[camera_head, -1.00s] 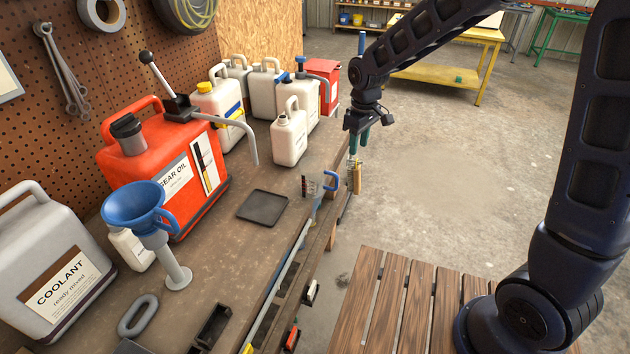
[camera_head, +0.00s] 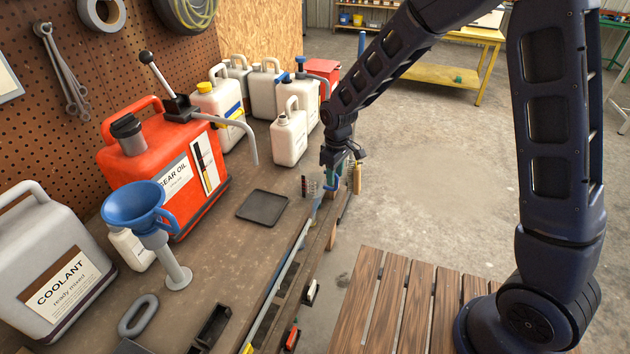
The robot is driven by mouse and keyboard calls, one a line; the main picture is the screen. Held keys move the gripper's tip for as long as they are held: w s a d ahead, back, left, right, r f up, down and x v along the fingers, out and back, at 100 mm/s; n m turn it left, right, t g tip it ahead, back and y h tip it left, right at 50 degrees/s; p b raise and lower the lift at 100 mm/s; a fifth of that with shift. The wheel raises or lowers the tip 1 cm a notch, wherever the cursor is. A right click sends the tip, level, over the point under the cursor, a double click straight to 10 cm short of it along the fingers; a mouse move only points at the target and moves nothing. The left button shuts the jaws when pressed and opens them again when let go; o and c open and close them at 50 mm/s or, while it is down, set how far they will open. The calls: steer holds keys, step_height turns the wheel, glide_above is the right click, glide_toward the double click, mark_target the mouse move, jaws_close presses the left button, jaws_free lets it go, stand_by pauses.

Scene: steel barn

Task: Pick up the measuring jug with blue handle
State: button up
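The measuring jug, clear with dark markings (camera_head: 309,187), stands at the right edge of the workbench, past the black tray. Its blue handle (camera_head: 331,186) faces right, and its upper part is partly hidden by my gripper.
A small brush-like thing with a wooden handle (camera_head: 357,178) is just right of my gripper. A white jug (camera_head: 289,138) stands behind the measuring jug. A black tray (camera_head: 262,207) lies to the left. Open floor (camera_head: 450,190) is to the right.

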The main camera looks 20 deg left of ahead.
mark_target(336, 190)
steer(key=shift+d+f, duration=0.15)
steer(key=shift+f, duration=0.95)
steer(key=shift+d+f, duration=0.15)
steer(key=shift+f, duration=0.95)
jaws_close()
